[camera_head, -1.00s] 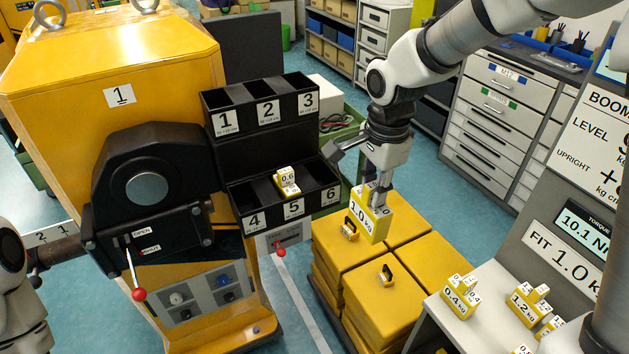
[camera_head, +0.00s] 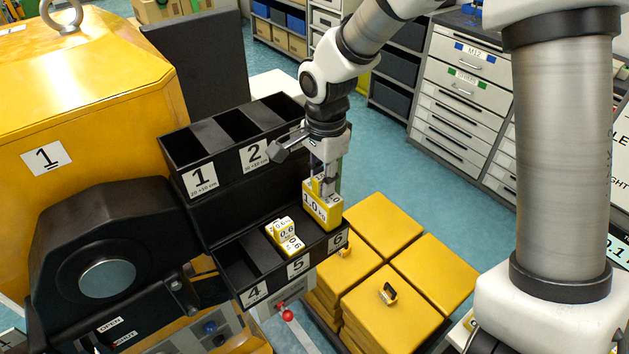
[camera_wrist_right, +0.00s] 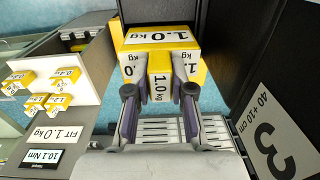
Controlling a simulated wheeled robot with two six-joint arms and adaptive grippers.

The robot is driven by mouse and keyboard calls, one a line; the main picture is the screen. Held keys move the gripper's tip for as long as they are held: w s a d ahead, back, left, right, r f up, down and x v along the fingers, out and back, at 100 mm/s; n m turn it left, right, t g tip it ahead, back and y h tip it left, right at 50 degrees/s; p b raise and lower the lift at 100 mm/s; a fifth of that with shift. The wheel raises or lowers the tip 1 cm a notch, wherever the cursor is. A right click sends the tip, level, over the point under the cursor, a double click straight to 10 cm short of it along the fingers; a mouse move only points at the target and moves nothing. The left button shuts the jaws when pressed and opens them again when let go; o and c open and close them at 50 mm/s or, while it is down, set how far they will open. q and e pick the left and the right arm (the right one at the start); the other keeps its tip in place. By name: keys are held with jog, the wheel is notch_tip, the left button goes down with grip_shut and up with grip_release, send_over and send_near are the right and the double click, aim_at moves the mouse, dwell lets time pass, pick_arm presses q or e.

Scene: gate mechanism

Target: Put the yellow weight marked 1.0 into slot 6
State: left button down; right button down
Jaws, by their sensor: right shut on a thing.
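The yellow weight marked 1.0 (camera_head: 322,208) is upright in my right gripper (camera_head: 326,172), over the slot 6 (camera_head: 338,241) end of the lower black bin row. I cannot tell from the head view whether its base is inside the slot or just above it. In the right wrist view the weight (camera_wrist_right: 160,40) shows between the two fingers of the right gripper (camera_wrist_right: 158,88), which are shut on its handle. A yellow weight marked 0.6 (camera_head: 286,234) sits in slot 5 (camera_head: 298,265). My left gripper is out of view.
Slot 4 (camera_head: 256,293) looks empty. The upper black bin row (camera_head: 200,180) stands behind, close to my right gripper. Yellow blocks (camera_head: 392,303) are stacked at the lower right. A red-knobbed lever (camera_head: 287,314) sits below the bins.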

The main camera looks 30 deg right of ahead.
aim_at(322, 203)
jog(key=f, duration=0.2)
jog(key=f+p, duration=0.1)
jog(key=f, duration=0.3)
jog(key=shift+w+d+f+p, duration=0.1)
jog(key=shift+w+f+p, duration=0.2)
jog(key=shift+w+f, duration=0.05)
jog(key=shift+s+r, duration=0.1)
jog(key=shift+s, duration=0.15)
jog(key=shift+f, duration=0.2)
jog(key=c, duration=1)
grip_release()
jog(key=shift+w, duration=0.1)
